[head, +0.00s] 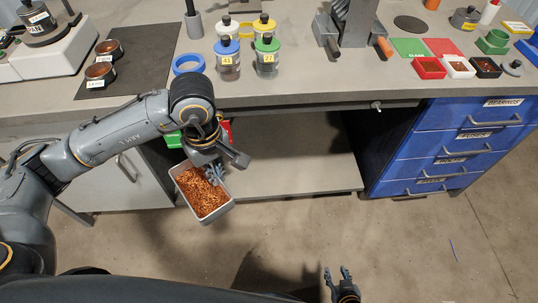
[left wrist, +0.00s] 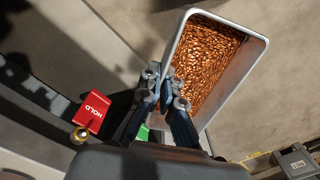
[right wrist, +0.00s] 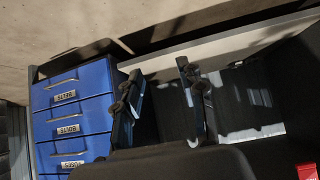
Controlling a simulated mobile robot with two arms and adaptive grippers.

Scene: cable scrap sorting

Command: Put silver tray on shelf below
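The silver tray (head: 232,207), filled with copper-coloured granules, hangs in front of the lower shelf (head: 300,172) at the shelf's left end, tilted in the head view. My left gripper (head: 214,174) is closed on the tray's rim. In the left wrist view, the fingers (left wrist: 168,92) pinch the wall of the tray (left wrist: 266,50) near a corner. My right gripper (head: 337,272) is low at the bottom of the head view, away from the tray. Its fingers (right wrist: 158,80) are apart and empty in the right wrist view. The left arm hides part of the shelf's left end.
A red HOLD bin (left wrist: 92,110) and a green bin (head: 173,139) sit under the bench near my left gripper. Blue drawers (head: 440,150) stand right of the shelf. The bench top (head: 300,90) overhangs it. The shelf's middle and right look clear.

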